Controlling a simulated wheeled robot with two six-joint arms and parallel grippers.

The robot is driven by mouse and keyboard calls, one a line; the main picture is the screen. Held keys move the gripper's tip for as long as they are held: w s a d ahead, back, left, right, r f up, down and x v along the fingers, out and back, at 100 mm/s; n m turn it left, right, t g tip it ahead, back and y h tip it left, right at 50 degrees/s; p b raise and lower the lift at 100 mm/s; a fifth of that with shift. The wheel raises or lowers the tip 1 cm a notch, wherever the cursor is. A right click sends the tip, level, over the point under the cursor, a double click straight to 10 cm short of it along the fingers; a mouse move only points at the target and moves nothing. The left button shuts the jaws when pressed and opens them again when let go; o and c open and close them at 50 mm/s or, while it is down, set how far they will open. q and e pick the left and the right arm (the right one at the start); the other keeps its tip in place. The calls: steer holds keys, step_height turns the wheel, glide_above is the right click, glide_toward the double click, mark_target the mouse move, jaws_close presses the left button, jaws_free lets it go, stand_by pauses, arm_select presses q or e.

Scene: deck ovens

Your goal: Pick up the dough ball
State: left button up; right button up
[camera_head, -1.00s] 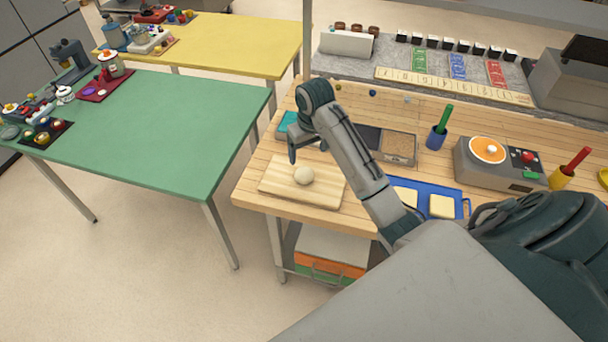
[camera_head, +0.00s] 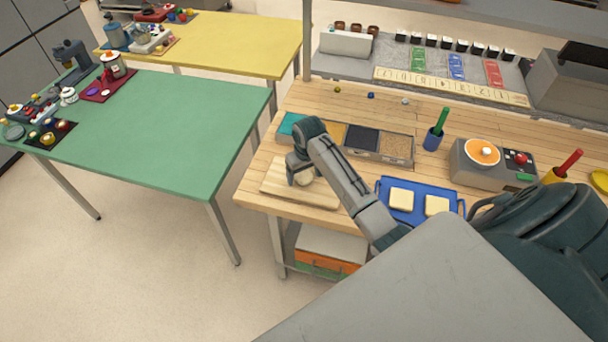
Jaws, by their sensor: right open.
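The pale dough ball (camera_head: 304,179) sits on a wooden board (camera_head: 272,185) near the front left corner of the wooden table. My right gripper (camera_head: 298,178) is lowered right at the ball, with its fingers pointing down and open. The gripper and its wrist hide part of the ball. I cannot tell whether a finger touches it. My left gripper does not show.
A blue tray (camera_head: 419,213) with two pale square slabs lies right of the board. A compartment box (camera_head: 379,143) lies behind. A grey scale-like device (camera_head: 458,166) stands further right. A green table (camera_head: 160,130) stands left, with a floor gap between.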

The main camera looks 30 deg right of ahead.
steer(key=c, duration=1.1)
steer(key=shift+r, duration=0.15)
